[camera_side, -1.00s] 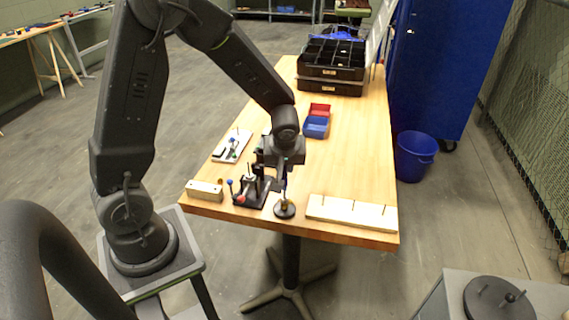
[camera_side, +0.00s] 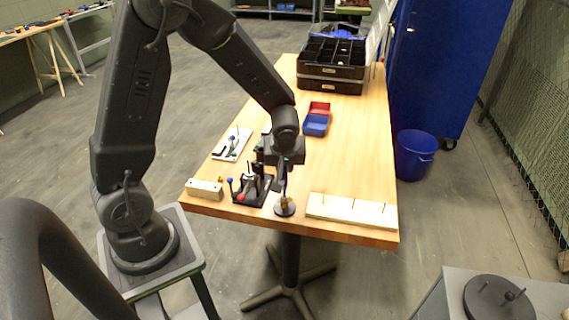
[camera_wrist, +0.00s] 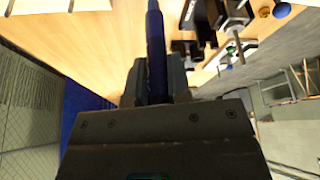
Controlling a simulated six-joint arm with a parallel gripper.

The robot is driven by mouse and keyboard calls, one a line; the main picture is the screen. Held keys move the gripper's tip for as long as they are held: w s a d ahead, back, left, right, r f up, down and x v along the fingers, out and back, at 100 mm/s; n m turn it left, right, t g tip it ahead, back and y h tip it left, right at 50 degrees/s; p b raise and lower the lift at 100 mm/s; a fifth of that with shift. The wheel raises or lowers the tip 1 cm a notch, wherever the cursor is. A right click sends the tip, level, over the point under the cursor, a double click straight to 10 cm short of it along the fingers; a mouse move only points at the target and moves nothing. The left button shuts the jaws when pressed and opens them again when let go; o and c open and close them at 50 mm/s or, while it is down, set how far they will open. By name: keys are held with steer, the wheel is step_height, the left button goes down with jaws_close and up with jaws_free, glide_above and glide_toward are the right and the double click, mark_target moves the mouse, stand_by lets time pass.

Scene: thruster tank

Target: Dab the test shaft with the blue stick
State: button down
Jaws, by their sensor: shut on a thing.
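My gripper (camera_wrist: 158,82) is shut on the blue stick (camera_wrist: 156,40), which runs out between the fingers in the wrist view. In the side view my gripper (camera_side: 285,172) is at the table's near edge, above a small round black base (camera_side: 284,211) with a brass-coloured part on it. The stick's lower end is at or just above that part; I cannot tell if they touch. A black fixture (camera_side: 251,197) with an upright pin, a red knob and a blue-topped post stands just left of it. I cannot tell for certain which upright is the test shaft.
A pale block with several pins (camera_side: 352,212) lies to the right, and a small wooden block (camera_side: 205,189) to the left. A white board (camera_side: 232,144), red and blue bins (camera_side: 317,121) and black trays (camera_side: 331,66) are farther back. The table's right middle is clear.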

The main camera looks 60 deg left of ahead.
stand_by(0.4)
steer(key=shift+r, duration=2.55)
